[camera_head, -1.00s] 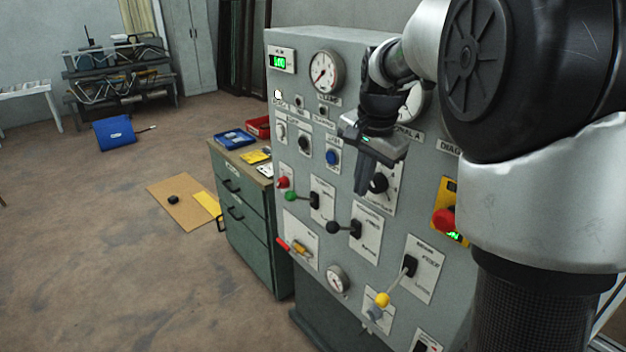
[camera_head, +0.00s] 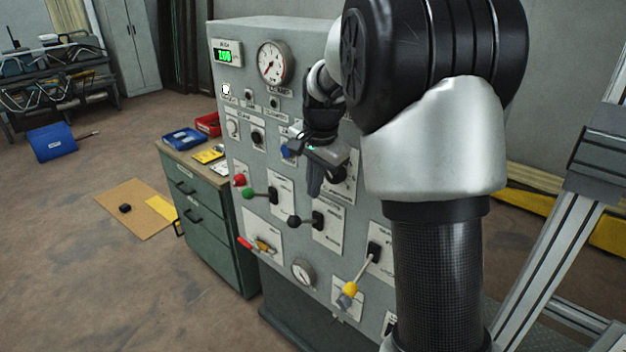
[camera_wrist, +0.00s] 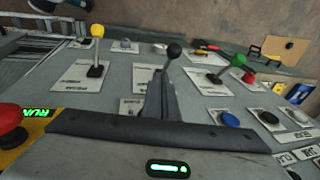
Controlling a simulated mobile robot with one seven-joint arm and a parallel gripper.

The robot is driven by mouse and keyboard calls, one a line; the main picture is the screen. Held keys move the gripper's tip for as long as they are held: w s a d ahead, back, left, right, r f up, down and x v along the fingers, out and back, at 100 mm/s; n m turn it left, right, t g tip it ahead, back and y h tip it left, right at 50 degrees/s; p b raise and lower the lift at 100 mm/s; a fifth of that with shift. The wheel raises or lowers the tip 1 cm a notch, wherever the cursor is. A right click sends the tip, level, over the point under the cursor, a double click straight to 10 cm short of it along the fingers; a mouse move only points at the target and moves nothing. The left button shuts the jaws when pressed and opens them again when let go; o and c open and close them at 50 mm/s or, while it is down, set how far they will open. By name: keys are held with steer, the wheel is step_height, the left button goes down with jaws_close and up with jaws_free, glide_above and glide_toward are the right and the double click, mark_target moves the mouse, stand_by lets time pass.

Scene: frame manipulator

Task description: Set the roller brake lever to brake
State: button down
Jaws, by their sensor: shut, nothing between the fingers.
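The grey control panel (camera_head: 275,130) carries three levers, and its labels are too small to tell which is the roller brake. One has a green knob (camera_head: 247,194), one a black knob (camera_head: 294,220) and one a yellow knob (camera_head: 349,287). In the wrist view, the yellow knob (camera_wrist: 97,31) is left, the black knob (camera_wrist: 174,50) is near the middle and the green knob (camera_wrist: 238,60) is right. My gripper (camera_head: 314,190) is shut and empty, in front of the panel above the black-knob lever. Its fingers (camera_wrist: 160,95) overlap that lever's base in the wrist view; contact cannot be told.
A red button (camera_head: 239,180) and a blue button (camera_head: 287,149) sit near the levers. A red emergency button (camera_wrist: 10,117) shows at the wrist view's left. A green cabinet (camera_head: 212,225) stands left of the panel. Open floor (camera_head: 90,270) lies further left.

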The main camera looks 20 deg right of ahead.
glide_above(300, 220)
steer(key=s+d, duration=0.2)
steer(key=d, duration=0.1)
steer(key=s+x, duration=0.1)
steer(key=x, duration=0.4)
steer(key=a+f, duration=0.2)
steer(key=f, duration=0.1)
steer(key=shift+w+a, duration=0.3)
steer(key=shift+w, duration=0.1)
steer(key=shift+a+f, duration=0.1)
steer(key=shift+f, duration=0.05)
